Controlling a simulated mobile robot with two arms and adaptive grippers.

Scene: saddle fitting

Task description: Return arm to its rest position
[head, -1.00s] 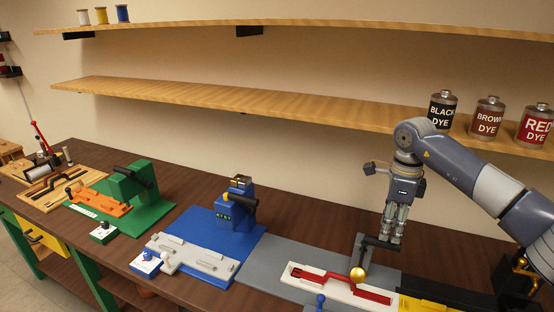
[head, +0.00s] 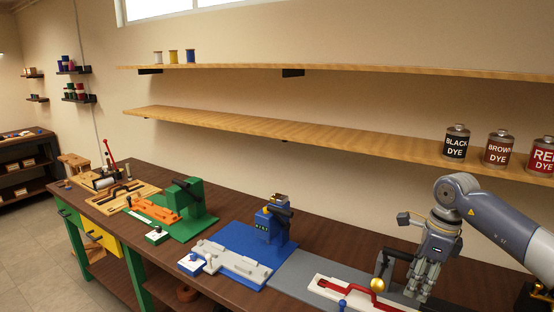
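My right arm comes in from the right edge of the head view, its elbow bent below the dye cans. My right gripper (head: 420,284) points down over the grey station at the right of the bench. It is just to the right of a black-handled upright (head: 396,262) there; whether they touch I cannot tell. Its fingers look close together, but their tips are small and I cannot tell if they are open or shut. A white fixture with a red handle (head: 352,285) and a brass knob (head: 378,284) lies to the left of it. My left gripper is not in view.
A blue station (head: 238,241), a green station (head: 180,212) and a wooden board (head: 118,196) line the bench to the left. A lower shelf (head: 290,134) with dye cans (head: 457,143) hangs above the arm. Bare brown bench top (head: 330,238) lies behind the stations.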

